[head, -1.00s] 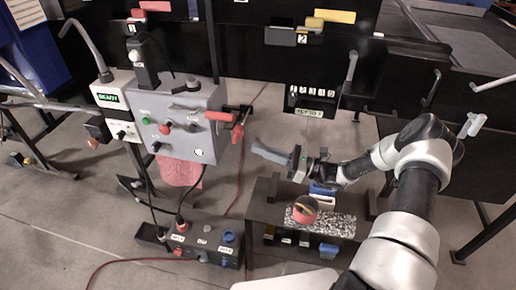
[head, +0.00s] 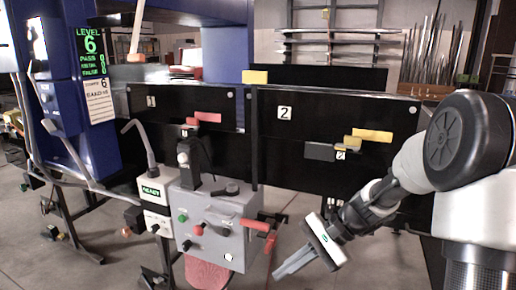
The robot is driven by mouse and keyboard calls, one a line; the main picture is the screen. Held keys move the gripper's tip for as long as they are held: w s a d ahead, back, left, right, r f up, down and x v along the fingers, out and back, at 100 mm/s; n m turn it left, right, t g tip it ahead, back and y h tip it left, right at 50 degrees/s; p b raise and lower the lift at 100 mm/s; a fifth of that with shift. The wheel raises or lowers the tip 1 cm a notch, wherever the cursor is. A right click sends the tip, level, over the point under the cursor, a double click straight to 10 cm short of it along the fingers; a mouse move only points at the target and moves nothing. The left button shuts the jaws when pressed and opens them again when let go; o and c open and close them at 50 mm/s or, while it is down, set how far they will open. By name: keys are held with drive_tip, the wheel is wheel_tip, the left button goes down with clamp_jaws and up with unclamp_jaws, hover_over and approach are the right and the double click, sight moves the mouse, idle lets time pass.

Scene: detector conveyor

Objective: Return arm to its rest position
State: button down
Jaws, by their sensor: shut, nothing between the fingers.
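My gripper (head: 290,265) hangs in front of the black panel, right of the grey control box, at the lower middle of the head view. Its fingers are shut with nothing between them and point down and to the left. My arm comes in from the right edge, bent at a large dark joint. The fingers are apart from the control box and its red handle.
The grey control box (head: 212,228) with buttons and a red handle (head: 256,225) stands left of my gripper. A white box reading READY (head: 152,193) is beside it. Black panels marked 1 and 2 (head: 284,113) stand behind. A level display (head: 90,52) is at upper left.

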drive_tip(key=s+d+r+n+t+h, duration=0.3)
drive_tip(key=s+r+n+h, duration=0.2)
drive_tip(key=s+r, duration=0.3)
drive_tip(key=s+d+r+n+t+h, duration=0.3)
drive_tip(key=s+d+r+n+h, duration=0.15)
drive_tip(key=s+r, duration=0.35)
wheel_tip(320, 180, up, 13)
drive_tip(key=s+p, duration=0.1)
drive_tip(key=p, duration=1.3)
drive_tip(key=shift+s+a+n, duration=0.2)
drive_tip(key=shift+s+n, duration=0.05)
drive_tip(key=shift+n, duration=0.1)
drive_tip(key=shift+f, duration=0.15)
